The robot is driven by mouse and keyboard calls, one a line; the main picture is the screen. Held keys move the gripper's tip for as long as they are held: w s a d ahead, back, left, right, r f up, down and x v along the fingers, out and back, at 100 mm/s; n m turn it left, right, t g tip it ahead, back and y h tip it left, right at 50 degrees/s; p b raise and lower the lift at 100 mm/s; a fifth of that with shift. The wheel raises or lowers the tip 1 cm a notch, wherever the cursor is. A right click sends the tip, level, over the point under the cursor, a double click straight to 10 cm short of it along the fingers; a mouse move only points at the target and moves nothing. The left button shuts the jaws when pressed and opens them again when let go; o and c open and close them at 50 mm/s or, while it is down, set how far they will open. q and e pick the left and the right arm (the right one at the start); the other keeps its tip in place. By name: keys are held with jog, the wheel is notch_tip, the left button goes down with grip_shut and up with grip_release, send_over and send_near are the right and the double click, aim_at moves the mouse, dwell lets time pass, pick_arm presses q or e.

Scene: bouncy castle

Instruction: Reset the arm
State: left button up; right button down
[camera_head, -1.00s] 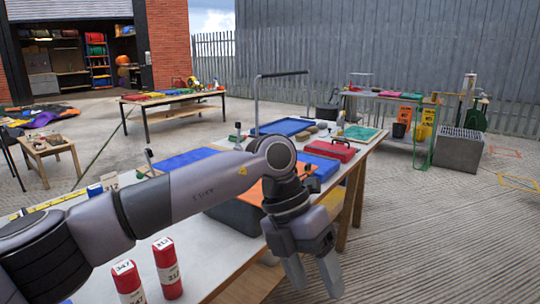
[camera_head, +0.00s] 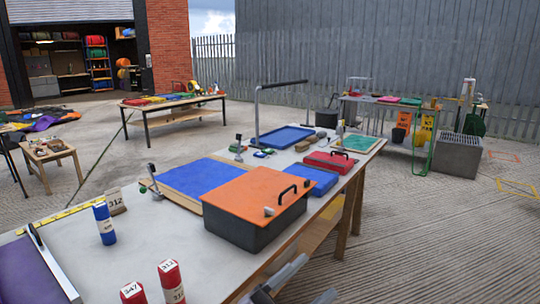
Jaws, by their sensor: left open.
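My left gripper (camera_head: 300,291) shows only in part at the bottom edge, just off the front edge of the work table (camera_head: 150,260). Its two fingers are apart with nothing seen between them. The rest of my left arm is out of the picture. My right arm and gripper are not in view.
On the table are a dark box with an orange lid (camera_head: 245,192), a blue mat (camera_head: 195,177), a blue case (camera_head: 315,180), a red case (camera_head: 330,160) and a blue tray (camera_head: 285,136). A blue canister (camera_head: 104,224) and red canisters (camera_head: 171,282) stand nearer. Concrete floor lies right.

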pick_arm(q)
jog(key=a+f+n+t+y+p, duration=0.2)
jog(key=a+f+n+t+y, duration=0.4)
jog(key=a+f+n+y, duration=0.4)
jog(key=s+a+f+n+g+y+p, duration=0.2)
jog(key=s+a+f+n+g+y, duration=0.4)
jog(key=s+a+f, duration=0.9)
jog(key=a+f+n+y, duration=0.1)
jog(key=n+y, duration=0.2)
jog(key=shift+s+f, duration=0.3)
jog(key=shift+f, duration=0.05)
jog(key=shift+a+n, duration=0.15)
jog(key=shift+n, duration=0.15)
